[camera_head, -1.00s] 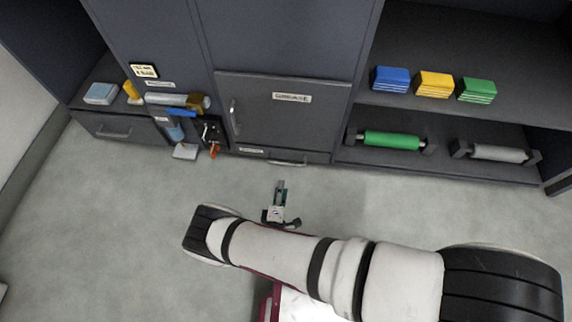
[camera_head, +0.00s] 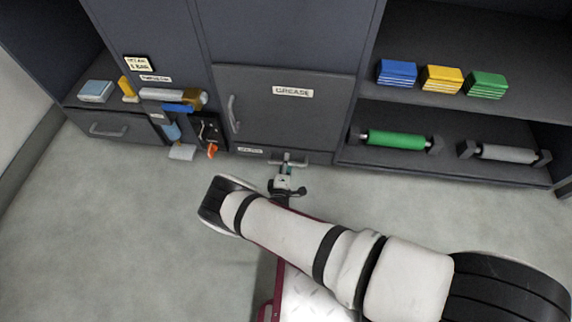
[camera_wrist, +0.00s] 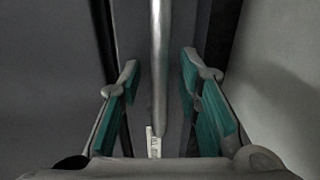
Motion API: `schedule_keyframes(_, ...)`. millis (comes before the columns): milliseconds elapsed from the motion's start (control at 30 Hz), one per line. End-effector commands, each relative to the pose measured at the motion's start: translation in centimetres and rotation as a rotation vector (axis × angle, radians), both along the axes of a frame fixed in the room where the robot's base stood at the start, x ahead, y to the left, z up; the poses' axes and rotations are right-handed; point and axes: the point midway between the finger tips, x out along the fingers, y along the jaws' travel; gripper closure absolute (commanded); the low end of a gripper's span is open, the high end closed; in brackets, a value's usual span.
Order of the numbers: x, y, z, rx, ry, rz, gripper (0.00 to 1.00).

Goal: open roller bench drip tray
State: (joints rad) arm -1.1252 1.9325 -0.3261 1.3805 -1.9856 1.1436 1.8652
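A low, wide drawer front (camera_head: 318,158) sits at floor level under the cabinet door marked GREASE. I take it for the drip tray; its small label (camera_head: 250,150) is too small to read. Its horizontal bar handle (camera_head: 298,162) is partly hidden by my gripper (camera_head: 286,167). In the wrist view the metal handle bar (camera_wrist: 159,50) runs between the two teal-padded fingers of my gripper (camera_wrist: 160,80). The fingers are open, with a gap on each side of the bar. The drawer front looks flush with the cabinet.
The grease door (camera_head: 290,115) has a vertical handle on its left. A grey drawer (camera_head: 110,132) and hanging tools stand to the left. Green (camera_head: 396,139) and grey (camera_head: 503,152) rollers lie in the right shelf, with coloured blocks above. The floor (camera_head: 130,230) before the cabinets is clear.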

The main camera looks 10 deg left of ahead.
Motion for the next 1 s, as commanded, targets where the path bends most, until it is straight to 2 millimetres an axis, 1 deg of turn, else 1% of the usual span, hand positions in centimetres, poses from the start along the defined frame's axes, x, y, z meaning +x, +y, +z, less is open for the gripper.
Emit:
schedule_keyframes(133,0.0,0.0,0.0,0.0,0.0,0.0,0.69)
schedule_keyframes(167,0.0,0.0,0.0,0.0,0.0,0.0,0.75)
schedule_keyframes(200,0.0,0.0,0.0,0.0,0.0,0.0,0.84)
schedule_keyframes(267,0.0,0.0,0.0,0.0,0.0,0.0,0.98)
schedule_keyframes(300,0.0,0.0,0.0,0.0,0.0,0.0,1.0)
schedule_keyframes(533,-0.1,0.0,0.0,0.0,0.001,0.0,1.0)
schedule_keyframes(667,-0.8,0.0,0.0,-0.001,0.002,0.001,1.0)
schedule_keyframes(767,-2.1,0.1,0.1,-0.002,0.003,0.001,1.0)
schedule_keyframes(867,-4.3,0.4,0.2,-0.002,0.004,0.004,1.0)
schedule_keyframes(967,-7.1,1.1,0.2,-0.001,0.005,0.004,1.0)
schedule_keyframes(1000,-8.4,1.6,0.1,-0.001,0.004,0.005,1.0)
